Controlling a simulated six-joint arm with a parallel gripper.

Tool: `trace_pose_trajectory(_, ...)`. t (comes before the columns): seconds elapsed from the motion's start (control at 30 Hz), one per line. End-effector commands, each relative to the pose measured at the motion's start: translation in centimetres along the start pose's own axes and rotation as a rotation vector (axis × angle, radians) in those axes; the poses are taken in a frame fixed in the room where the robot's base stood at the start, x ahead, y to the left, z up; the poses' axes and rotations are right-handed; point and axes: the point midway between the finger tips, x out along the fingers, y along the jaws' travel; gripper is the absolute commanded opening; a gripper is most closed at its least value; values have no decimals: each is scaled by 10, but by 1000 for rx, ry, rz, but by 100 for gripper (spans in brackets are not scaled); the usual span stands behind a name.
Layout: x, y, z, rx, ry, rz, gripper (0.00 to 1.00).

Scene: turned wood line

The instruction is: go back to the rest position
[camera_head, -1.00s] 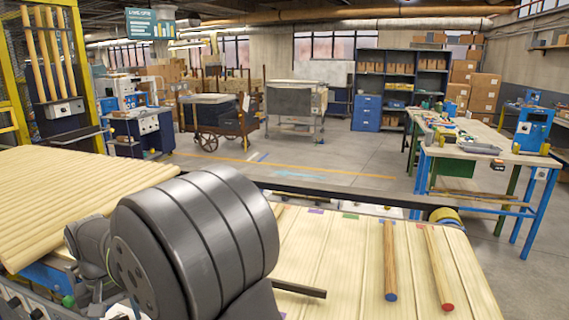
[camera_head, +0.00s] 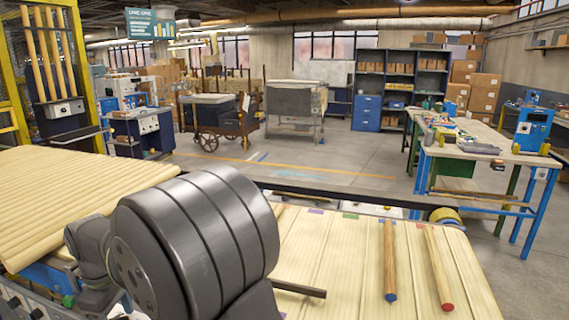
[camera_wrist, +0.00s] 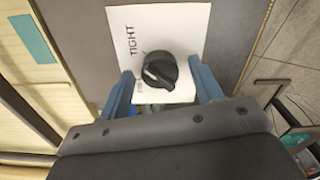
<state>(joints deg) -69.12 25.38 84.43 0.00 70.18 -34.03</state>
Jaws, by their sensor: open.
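My gripper (camera_wrist: 162,76) shows in the wrist view, with its two blue fingers apart. The jaws are open and hold nothing. A black knob (camera_wrist: 160,68) with a pale pointer mark appears between the fingertips, with a visible gap to each finger. The knob sits on a white plate (camera_wrist: 183,25) that reads "TIGHT"; other lettering is partly covered by the knob. How far the fingertips are above the plate, I cannot tell. In the head view my dark arm link fills the lower middle and the gripper is hidden.
A pale slatted surface (camera_head: 335,260) carries a blue-ended rod (camera_head: 390,265) and a red-ended rod (camera_head: 438,270). A dark rail (camera_head: 330,192) runs behind it. A workbench (camera_head: 470,145) stands at the right. Open floor (camera_head: 340,160) lies beyond the rail.

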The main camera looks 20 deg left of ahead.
Motion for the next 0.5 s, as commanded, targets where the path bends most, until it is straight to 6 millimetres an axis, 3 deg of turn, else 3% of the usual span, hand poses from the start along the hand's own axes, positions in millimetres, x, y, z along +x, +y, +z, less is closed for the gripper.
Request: trace_pose_trajectory(0.5,0,0,0,-339,0,0,59)
